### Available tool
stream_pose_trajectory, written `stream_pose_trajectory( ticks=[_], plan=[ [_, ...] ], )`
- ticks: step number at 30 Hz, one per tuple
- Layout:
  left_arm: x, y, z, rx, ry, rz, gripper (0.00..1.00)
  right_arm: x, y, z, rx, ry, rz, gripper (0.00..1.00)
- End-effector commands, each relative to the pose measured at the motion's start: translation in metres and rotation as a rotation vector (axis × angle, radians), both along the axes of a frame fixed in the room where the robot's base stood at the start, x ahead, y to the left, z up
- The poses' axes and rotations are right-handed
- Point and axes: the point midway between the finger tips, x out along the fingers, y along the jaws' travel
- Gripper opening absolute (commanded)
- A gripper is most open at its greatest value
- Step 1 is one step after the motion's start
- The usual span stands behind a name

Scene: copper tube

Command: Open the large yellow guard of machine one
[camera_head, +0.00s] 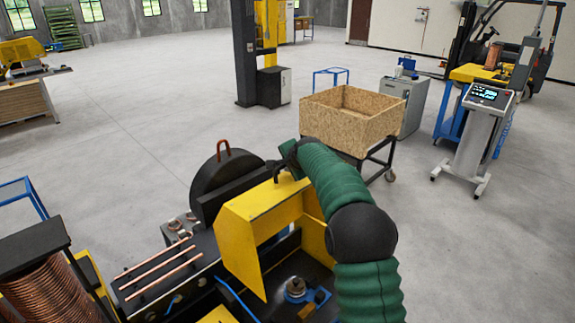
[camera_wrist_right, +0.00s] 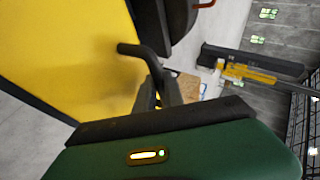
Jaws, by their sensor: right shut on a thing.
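The large yellow guard (camera_head: 240,250) stands on the machine at the bottom middle of the head view, with its inner space and the black work surface showing at its right side. It fills the upper left of the wrist view (camera_wrist_right: 70,50). My right arm in its green sleeve reaches over the machine, and my right gripper (camera_head: 287,163) is at the guard's top far edge. In the wrist view its dark fingers (camera_wrist_right: 165,95) are shut on the black bent handle (camera_wrist_right: 142,53) of the guard. My left gripper is not in view.
A round dark disc (camera_head: 224,185) with a copper hook stands behind the guard. Copper rods (camera_head: 155,265) lie left of it, and a copper coil (camera_head: 50,292) stands at the lower left. A wooden bin (camera_head: 350,120) on a cart stands beyond my right arm. The floor at left is open.

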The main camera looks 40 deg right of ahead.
Motion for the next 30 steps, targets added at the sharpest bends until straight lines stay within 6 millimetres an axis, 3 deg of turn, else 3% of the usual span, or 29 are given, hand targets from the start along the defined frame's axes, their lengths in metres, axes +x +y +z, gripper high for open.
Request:
stream_pose_trajectory(
  ticks=[2, 3, 8, 16, 20, 30],
  plan=[
    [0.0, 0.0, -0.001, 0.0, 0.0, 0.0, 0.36, -0.001, 0.002, -0.008, 0.007, 0.014, 0.005, 0.0],
    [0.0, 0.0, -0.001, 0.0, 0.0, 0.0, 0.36, -0.001, 0.002, -0.008, 0.007, 0.014, 0.005, 0.15],
    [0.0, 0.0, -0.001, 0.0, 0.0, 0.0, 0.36, -0.001, 0.002, -0.007, 0.006, 0.011, 0.003, 0.34],
    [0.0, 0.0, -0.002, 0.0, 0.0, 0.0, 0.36, -0.002, 0.002, -0.006, 0.006, 0.01, 0.002, 0.34],
    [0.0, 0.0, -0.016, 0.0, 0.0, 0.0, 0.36, -0.012, 0.007, 0.002, 0.003, 0.005, 0.002, 0.34],
    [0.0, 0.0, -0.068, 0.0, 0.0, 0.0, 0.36, -0.082, 0.042, 0.062, -0.002, -0.003, 0.002, 0.34]
  ],
)
